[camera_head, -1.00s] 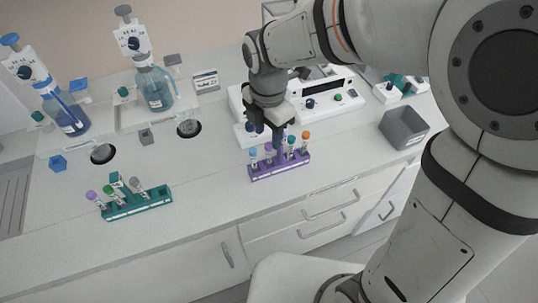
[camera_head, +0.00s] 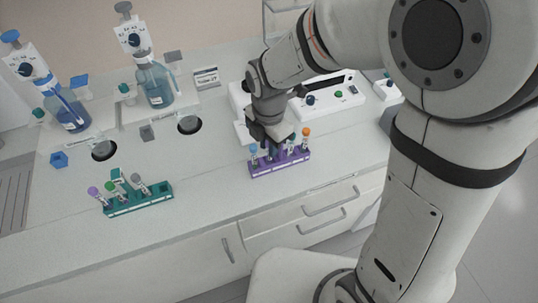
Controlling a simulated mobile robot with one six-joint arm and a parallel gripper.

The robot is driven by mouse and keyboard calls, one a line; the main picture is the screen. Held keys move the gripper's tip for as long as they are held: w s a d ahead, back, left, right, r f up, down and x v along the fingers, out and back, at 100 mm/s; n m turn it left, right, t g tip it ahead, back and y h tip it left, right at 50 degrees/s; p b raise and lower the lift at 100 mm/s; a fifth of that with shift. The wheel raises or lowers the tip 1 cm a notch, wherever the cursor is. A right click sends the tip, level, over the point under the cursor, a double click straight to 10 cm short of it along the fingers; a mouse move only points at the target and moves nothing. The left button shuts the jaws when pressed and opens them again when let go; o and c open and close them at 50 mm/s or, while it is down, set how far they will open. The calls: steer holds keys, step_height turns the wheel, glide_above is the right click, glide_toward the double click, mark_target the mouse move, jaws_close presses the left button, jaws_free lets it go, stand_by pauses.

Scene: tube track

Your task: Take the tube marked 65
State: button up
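A purple rack (camera_head: 283,166) stands on the bench below my gripper (camera_head: 272,148) and holds several tubes. A blue-capped tube (camera_head: 253,149) is at its left end and an orange-capped tube (camera_head: 306,133) at its right end. My gripper is low over the middle of the rack, fingers pointing down among the tubes. The gripper body hides part of the middle tubes, and I cannot tell whether the fingers are closed on one. A teal rack (camera_head: 150,203) to the left holds tubes with purple, green and grey caps. No number on any tube is readable.
Two bottles with blue liquid (camera_head: 70,112) (camera_head: 156,85) stand at the back left, near two dark round holes (camera_head: 103,151) (camera_head: 189,125). A white device (camera_head: 335,100) with knobs is behind the purple rack. The bench between the racks is clear.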

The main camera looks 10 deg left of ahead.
steer(key=c, duration=0.3)
step_height(320, 180, up, 18)
steer(key=shift+r+b, duration=0.1)
steer(key=shift+b, duration=0.35)
stand_by(0.4)
